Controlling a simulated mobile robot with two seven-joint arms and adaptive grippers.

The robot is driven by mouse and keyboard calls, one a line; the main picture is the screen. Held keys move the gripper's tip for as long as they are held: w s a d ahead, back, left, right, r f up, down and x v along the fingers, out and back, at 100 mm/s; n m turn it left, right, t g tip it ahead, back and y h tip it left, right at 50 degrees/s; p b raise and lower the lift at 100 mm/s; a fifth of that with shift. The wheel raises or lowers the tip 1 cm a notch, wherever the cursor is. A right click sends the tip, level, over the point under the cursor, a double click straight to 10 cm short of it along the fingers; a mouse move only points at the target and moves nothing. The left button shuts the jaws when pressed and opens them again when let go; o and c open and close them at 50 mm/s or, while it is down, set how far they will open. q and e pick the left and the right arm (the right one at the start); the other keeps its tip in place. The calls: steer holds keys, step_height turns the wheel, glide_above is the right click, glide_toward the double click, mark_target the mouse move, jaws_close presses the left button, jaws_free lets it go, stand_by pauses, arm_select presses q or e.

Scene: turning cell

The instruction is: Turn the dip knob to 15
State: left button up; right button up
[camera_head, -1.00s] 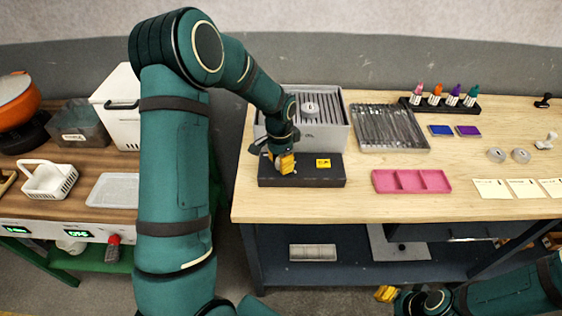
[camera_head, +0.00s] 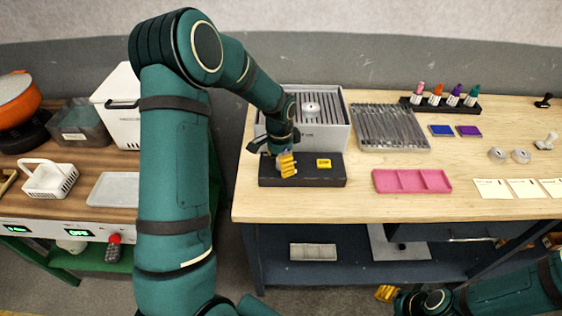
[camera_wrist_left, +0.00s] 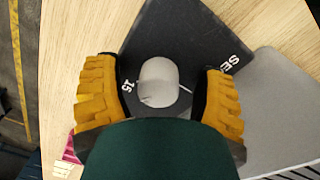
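The dip knob (camera_wrist_left: 158,82) is a grey rounded knob on a dark box (camera_wrist_left: 170,35), which lies at the front left of the wooden bench in the head view (camera_head: 315,172). My left gripper (camera_head: 287,163) is over the left part of the box and hides the knob in the head view. In the left wrist view, its yellow ribbed fingers (camera_wrist_left: 160,98) stand open on both sides of the knob, with a gap on each side. A "15" mark shows left of the knob, and a thin white line at its right. My right gripper (camera_head: 387,293) is low at the bottom edge, its opening unclear.
A grey slotted container (camera_head: 325,133) stands just behind the box. A pink tray (camera_head: 412,181) and a metal rack (camera_head: 390,127) lie to the right. Bare wood lies in front of the box.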

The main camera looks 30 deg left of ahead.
arm_select(q)
step_height(320, 180, up, 12)
steer(key=shift+w+a, duration=0.2)
stand_by(0.4)
stand_by(0.5)
